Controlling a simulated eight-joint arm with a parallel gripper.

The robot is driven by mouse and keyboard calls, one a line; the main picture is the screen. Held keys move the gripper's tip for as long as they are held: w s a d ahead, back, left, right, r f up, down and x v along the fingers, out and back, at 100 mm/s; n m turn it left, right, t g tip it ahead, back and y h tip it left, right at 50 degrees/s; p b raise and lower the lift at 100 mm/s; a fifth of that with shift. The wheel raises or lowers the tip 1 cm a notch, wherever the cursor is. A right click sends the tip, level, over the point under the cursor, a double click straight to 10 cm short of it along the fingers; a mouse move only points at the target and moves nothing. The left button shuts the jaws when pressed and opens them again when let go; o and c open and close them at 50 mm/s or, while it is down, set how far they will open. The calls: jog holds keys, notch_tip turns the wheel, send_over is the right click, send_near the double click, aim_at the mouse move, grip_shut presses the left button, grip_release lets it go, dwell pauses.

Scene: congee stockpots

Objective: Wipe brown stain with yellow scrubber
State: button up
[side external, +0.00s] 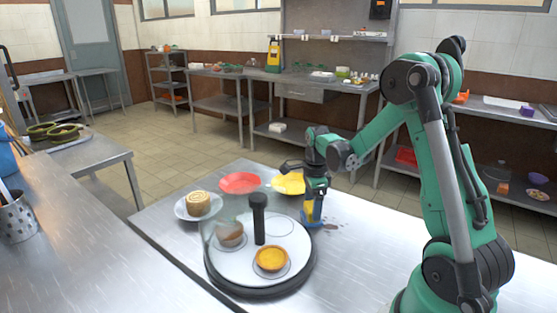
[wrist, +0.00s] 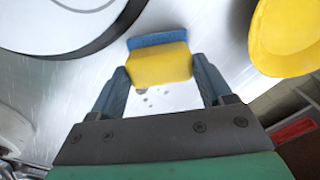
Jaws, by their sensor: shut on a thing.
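My gripper (side external: 314,200) is shut on the yellow scrubber (side external: 309,211), which has a blue layer on one face. In the wrist view the scrubber (wrist: 160,67) sits between the two fingertips of my gripper (wrist: 161,78), blue side away from the wrist. The brown stain (side external: 330,226) is a few small dark spots on the steel table, just right of the scrubber in the side view. In the wrist view the stain (wrist: 144,93) shows as small spots close to the scrubber's near edge. The scrubber's exact height over the table is hard to tell.
A round stand (side external: 308,273) with a black post, a clear cover part, a tart (side external: 271,258) and a brown pastry (side external: 229,234) is left of my gripper. A yellow plate (side external: 281,185), red plate (side external: 239,182) and roll cake (side external: 198,204) are behind. Table right of the stain is clear.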

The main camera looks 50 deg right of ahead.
jog(key=shift+s, duration=4.8)
notch_tip(320, 180, up, 8)
